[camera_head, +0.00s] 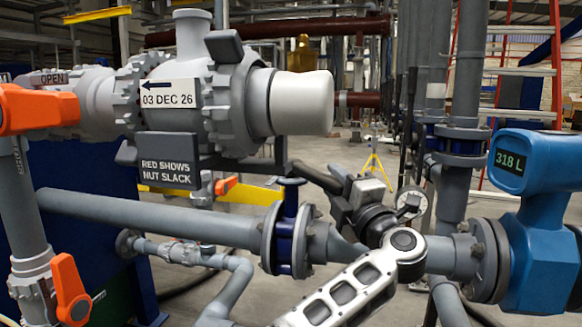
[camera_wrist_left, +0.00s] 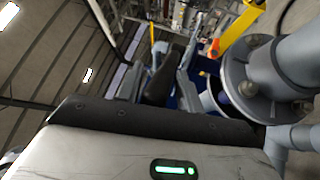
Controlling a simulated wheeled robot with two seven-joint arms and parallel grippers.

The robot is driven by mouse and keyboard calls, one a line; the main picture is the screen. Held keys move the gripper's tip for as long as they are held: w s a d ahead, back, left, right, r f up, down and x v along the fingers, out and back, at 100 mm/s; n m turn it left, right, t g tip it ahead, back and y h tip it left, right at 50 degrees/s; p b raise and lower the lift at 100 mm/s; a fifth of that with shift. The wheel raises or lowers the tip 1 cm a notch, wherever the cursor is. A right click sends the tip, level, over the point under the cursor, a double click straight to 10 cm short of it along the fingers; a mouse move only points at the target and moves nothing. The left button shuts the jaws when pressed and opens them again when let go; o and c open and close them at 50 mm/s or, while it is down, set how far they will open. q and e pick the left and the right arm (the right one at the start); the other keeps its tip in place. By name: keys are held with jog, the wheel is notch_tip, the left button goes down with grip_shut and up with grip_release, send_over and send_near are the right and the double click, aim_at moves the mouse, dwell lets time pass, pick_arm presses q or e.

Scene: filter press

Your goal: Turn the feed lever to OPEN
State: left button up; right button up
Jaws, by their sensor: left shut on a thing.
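A blue valve (camera_head: 286,240) sits in the grey pipe at the middle of the head view, with a short upright blue stem. A dark bar (camera_head: 313,177), which looks like the feed lever, runs from above this stem towards my left gripper (camera_head: 340,194). My right gripper is not in view.
A blue meter (camera_head: 535,210) reading 318 L stands at the right. A large grey fitting (camera_head: 225,95) with two signs is above the valve. Pipes surround the gripper.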

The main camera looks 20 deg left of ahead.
pick_arm(q)
jog(key=shift+w+d+b, duration=0.35)
jog(key=shift+w+d, duration=0.5)
jog(key=shift+w+d+b, duration=0.6)
jog(key=shift+w, duration=0.35)
jog(key=shift+c, duration=0.5)
jog(key=shift+w, duration=0.15)
